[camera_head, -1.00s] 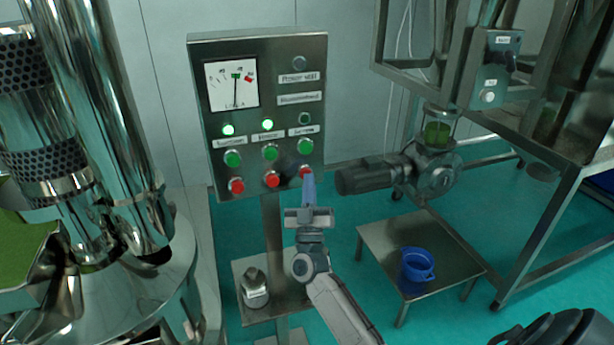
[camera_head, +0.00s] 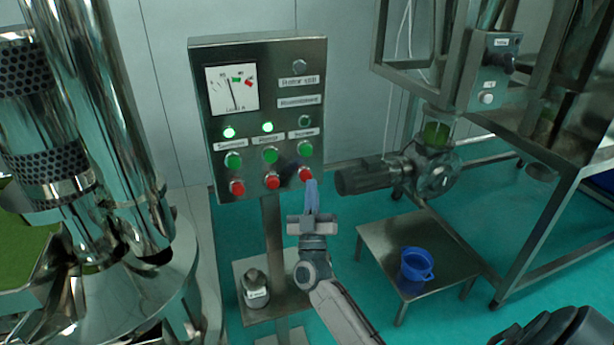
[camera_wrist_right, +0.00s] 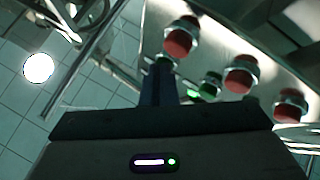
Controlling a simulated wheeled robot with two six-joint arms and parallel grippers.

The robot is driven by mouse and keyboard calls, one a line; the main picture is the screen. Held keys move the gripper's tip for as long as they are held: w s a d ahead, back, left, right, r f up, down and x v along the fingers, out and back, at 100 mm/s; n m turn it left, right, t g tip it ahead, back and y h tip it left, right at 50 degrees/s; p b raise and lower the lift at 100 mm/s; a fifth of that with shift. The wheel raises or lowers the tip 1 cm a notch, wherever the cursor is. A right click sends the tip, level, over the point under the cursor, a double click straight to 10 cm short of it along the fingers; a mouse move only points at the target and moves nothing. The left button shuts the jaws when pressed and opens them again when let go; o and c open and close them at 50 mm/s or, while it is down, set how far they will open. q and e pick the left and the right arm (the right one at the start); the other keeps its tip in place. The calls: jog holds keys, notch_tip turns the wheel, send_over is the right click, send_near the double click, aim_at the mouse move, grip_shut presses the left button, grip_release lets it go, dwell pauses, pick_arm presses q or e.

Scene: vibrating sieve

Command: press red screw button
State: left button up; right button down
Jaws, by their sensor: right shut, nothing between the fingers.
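The red screw button (camera_head: 305,174) is the rightmost of three red buttons along the bottom of the grey control panel (camera_head: 290,52). It sits below a green button and the lamp (camera_head: 305,120) of that column, which is dark. My right gripper (camera_head: 312,183) is shut and empty, its fingertips just below and in front of the screw button. The button's face shows clear of the fingers; I cannot tell whether they touch it. In the right wrist view the screw button (camera_wrist_right: 180,38) is beyond the fingertips (camera_wrist_right: 163,64). My left gripper is not in view.
The other red buttons (camera_head: 272,182) (camera_head: 237,187) are to the left, with lit lamps (camera_head: 229,132) in their columns. A motor (camera_head: 370,177) is right of the panel. A low table (camera_head: 450,250) holds a blue cup (camera_head: 416,265). Metal cylinders (camera_head: 110,120) stand at left.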

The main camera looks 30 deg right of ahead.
jog(key=shift+f, duration=0.4)
